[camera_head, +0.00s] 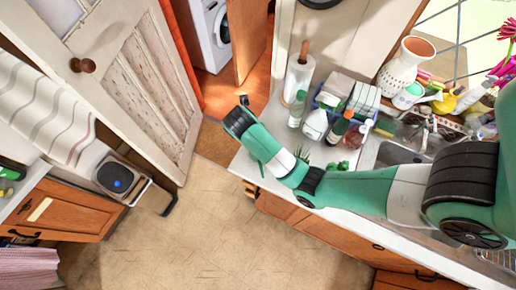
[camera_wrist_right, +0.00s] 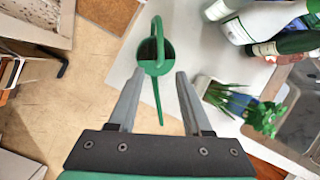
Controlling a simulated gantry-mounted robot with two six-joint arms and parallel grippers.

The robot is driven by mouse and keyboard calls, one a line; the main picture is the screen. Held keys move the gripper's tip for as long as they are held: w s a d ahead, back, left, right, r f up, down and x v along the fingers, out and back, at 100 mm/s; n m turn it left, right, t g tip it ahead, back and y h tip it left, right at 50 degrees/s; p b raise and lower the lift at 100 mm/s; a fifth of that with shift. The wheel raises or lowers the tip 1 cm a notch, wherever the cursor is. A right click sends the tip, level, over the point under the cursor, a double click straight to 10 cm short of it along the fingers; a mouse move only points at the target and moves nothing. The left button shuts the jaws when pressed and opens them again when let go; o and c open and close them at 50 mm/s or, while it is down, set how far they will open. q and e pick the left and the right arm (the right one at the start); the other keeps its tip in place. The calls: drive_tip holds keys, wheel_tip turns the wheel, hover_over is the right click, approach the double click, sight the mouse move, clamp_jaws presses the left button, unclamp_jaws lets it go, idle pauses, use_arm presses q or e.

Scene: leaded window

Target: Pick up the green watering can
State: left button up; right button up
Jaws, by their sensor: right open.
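The green watering can (camera_wrist_right: 147,49) stands on the white counter near its left edge in the right wrist view. Its round body and open top are just ahead of my fingers, with a ring-shaped handle at the far side. Its long thin spout (camera_wrist_right: 158,103) points back towards my palm, between the fingers. My right gripper (camera_wrist_right: 160,74) is open and empty, its two grey fingers on either side of the spout. In the head view I cannot make out the can; my right arm covers that part of the counter. My left gripper is not in view.
Right of the can stand a potted plant (camera_wrist_right: 218,94), a leafy green plant (camera_wrist_right: 266,117) and several bottles (camera_wrist_right: 285,43). A sink (camera_head: 400,154) lies farther right. A spray bottle (camera_head: 316,122) and a paper towel roll (camera_head: 298,78) stand behind. The floor (camera_head: 200,235) is clear.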

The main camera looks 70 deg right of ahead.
drive_tip(key=b+x, duration=0.1)
drive_tip(key=x, duration=0.8)
drive_tip(key=shift+s, duration=0.1)
clamp_jaws()
drive_tip(key=shift+r, duration=0.1)
idle(1.1)
